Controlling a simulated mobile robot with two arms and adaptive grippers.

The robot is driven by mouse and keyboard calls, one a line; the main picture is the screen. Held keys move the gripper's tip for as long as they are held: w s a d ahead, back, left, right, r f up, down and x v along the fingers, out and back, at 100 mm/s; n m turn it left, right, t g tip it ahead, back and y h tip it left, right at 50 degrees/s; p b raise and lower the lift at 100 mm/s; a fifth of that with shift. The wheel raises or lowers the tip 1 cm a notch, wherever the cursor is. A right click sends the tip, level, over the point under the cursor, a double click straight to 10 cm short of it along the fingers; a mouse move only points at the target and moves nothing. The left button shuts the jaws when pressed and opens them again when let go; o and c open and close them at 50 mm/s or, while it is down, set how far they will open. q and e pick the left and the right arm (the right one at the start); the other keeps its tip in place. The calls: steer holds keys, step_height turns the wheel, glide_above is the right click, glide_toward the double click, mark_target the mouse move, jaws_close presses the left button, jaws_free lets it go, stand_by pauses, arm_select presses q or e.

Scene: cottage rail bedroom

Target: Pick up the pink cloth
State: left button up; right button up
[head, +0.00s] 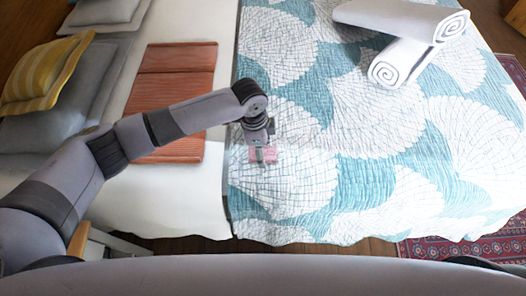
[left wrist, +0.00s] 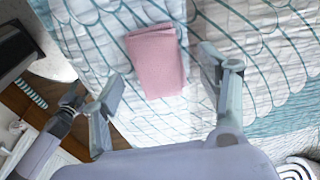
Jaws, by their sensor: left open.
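The pink cloth (left wrist: 156,62) is a small folded rectangle lying flat on the teal and white patterned bedspread (left wrist: 250,60). In the head view the cloth (head: 270,155) shows only in part, at and behind the fingers of my left gripper (head: 263,153). In the left wrist view my left gripper (left wrist: 163,100) is open, with its fingers spread wide. The cloth lies ahead of and between the fingertips, and nothing is held. My right gripper is not in view.
Two rolled white towels (head: 400,40) lie at the far right of the bed. An orange folded textile (head: 175,75), a yellow striped pillow (head: 40,78) and grey pillows (head: 55,130) lie on the left. A patterned rug (head: 465,240) covers the floor at lower right. The bedspread around the cloth is clear.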

arm_select(q)
steer(key=shift+d+f, duration=0.1)
steer(key=shift+f, duration=0.6)
steer(key=shift+c, duration=0.5)
steer(key=c, duration=1)
steer(key=shift+r, duration=0.1)
steer(key=shift+c, duration=0.2)
step_height(320, 180, up, 20)
steer(key=o, duration=0.5)
steer(key=c, duration=0.5)
